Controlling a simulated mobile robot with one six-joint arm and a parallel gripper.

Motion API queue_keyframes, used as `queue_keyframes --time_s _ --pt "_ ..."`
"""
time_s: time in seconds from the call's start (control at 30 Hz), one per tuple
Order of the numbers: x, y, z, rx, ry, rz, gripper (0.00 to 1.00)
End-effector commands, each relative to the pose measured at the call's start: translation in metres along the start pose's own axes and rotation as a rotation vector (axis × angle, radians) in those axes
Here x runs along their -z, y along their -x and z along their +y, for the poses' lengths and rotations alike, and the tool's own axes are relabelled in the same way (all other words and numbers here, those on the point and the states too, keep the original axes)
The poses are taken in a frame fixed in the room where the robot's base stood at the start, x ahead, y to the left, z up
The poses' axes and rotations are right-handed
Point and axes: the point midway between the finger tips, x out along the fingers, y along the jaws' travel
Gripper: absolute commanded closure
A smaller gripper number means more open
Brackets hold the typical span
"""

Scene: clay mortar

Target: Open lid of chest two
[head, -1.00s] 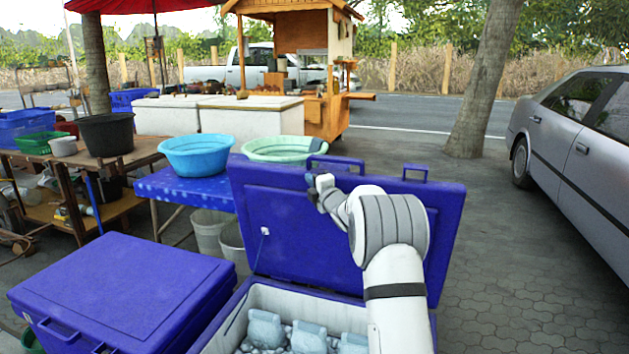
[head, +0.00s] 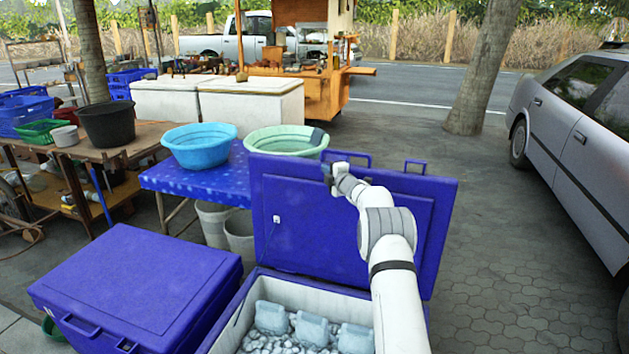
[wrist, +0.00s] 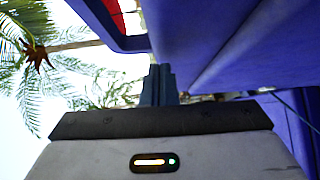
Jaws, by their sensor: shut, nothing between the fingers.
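The blue chest (head: 228,322) at the centre stands with its lid (head: 300,220) raised, roughly upright. Inside its pale liner lie ice and several light-blue blocks (head: 312,328). The lid's top edge has two handle loops (head: 416,165). My gripper (head: 328,172) is shut and empty at the inner face of the lid, near the top edge and the left handle (head: 358,157). In the wrist view the closed fingers (wrist: 159,85) are close beside the blue lid (wrist: 225,40), with a handle loop (wrist: 128,42) at upper left. I cannot tell whether they touch it.
A second blue chest (head: 135,285) stands shut at the left. Behind the raised lid is a blue table (head: 190,182) with a blue basin (head: 200,148) and a green basin (head: 275,142). A silver car (head: 570,120) is at the right. The pavement (head: 500,240) between is clear.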

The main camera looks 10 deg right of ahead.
Motion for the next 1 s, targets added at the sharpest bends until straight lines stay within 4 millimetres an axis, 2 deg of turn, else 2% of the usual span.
queue_keyframes --time_s 0.67,1.0 --pt "0.0 -0.004 -0.001 0.01 -0.011 0.003 1.0" --pt "0.025 0.013 -0.004 0.01 -0.011 0.003 1.0"
